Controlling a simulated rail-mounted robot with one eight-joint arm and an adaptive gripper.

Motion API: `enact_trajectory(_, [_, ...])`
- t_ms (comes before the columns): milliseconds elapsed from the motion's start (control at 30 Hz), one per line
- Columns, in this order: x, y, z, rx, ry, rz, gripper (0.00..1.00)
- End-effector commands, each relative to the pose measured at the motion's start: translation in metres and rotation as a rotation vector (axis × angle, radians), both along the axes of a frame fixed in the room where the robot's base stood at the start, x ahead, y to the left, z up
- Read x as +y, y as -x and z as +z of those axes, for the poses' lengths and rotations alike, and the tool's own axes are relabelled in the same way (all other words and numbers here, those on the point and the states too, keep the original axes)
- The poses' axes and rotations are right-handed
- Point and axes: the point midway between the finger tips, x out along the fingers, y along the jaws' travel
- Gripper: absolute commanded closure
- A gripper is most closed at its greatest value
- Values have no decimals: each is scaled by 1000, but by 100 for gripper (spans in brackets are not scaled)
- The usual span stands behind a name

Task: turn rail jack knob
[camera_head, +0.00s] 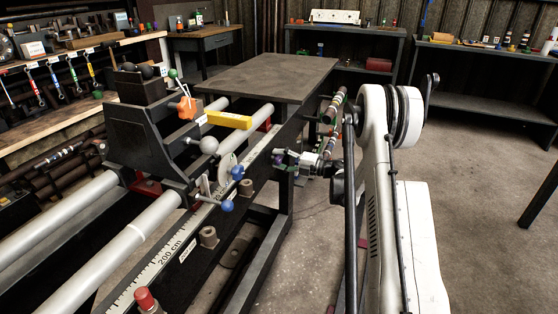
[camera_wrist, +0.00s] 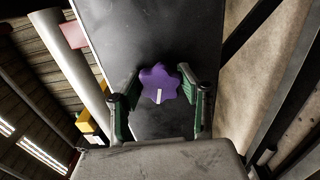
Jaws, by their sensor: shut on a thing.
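The purple star-shaped knob (camera_wrist: 158,83) with a white mark sits on the dark face of the rail frame in the wrist view. It also shows small in the head view (camera_head: 278,160), on the side of the frame below the table plate. My gripper (camera_wrist: 158,78) is shut on the knob, with one green-backed finger on its left and one on its right. In the head view my gripper (camera_head: 285,159) reaches the frame from the right. The rail jack's inner parts are hidden.
The lathe bed carries two grey rails (camera_head: 140,240), a black carriage (camera_head: 143,125) with an orange knob (camera_head: 187,108), and blue-ended handles (camera_head: 227,205). A flat dark table plate (camera_head: 265,75) lies above. Open floor (camera_head: 330,255) lies to the right of the frame.

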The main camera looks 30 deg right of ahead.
Motion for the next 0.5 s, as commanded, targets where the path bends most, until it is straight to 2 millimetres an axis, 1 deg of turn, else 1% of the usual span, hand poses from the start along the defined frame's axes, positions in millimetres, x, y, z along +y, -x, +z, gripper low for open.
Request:
enact_trajectory(200, [0,0,0,-119,137,0,90])
enact_trajectory(500, [0,0,0,-236,271,0,90])
